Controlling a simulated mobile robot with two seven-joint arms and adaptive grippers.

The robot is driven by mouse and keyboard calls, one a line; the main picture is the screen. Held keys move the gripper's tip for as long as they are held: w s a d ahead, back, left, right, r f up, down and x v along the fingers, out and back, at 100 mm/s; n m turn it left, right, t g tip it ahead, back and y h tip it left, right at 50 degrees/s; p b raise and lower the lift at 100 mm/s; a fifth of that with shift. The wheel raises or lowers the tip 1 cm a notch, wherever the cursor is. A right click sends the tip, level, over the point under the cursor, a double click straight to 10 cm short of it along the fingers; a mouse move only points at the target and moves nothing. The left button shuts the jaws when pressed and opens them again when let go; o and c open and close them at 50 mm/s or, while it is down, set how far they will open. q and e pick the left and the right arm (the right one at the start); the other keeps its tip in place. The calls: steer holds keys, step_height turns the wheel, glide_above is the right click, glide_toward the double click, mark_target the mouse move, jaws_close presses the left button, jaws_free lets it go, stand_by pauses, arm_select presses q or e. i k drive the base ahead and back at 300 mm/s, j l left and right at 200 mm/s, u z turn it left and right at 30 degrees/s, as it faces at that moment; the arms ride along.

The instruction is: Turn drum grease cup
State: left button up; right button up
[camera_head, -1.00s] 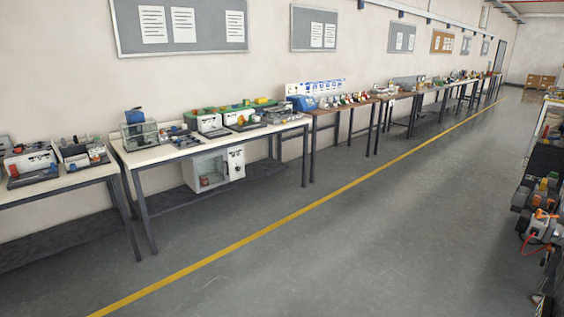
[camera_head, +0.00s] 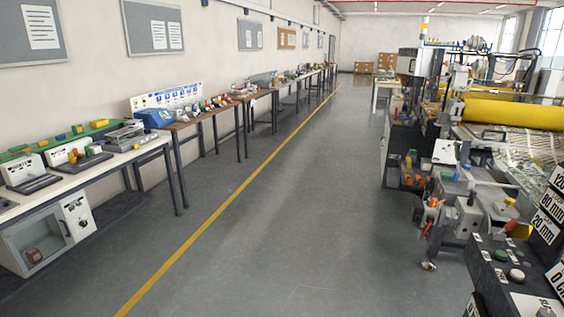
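A large machine with a yellow drum or roller (camera_head: 512,114) stands at the right side of the head view. Its near end has a grey mechanism (camera_head: 470,205) with small orange and red parts. I cannot make out which part is the drum grease cup. Neither of my grippers shows in the view.
Workbenches (camera_head: 100,160) with small devices line the left wall. A yellow floor line (camera_head: 215,215) runs along the aisle, and the grey floor (camera_head: 310,190) there is clear. A black control panel (camera_head: 500,268) with buttons and mm labels is at the lower right. Cardboard boxes (camera_head: 386,62) stand far back.

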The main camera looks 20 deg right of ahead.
mark_target(509, 202)
steer(key=i+z, duration=0.35)
steer(key=i, duration=1.25)
steer(key=i+z, duration=0.2)
steer(key=i, duration=0.15)
steer(key=i+j+z, duration=0.2)
steer(key=i, duration=0.2)
steer(key=i+j+z, duration=0.15)
steer(key=i, duration=0.2)
steer(key=z, duration=1.8)
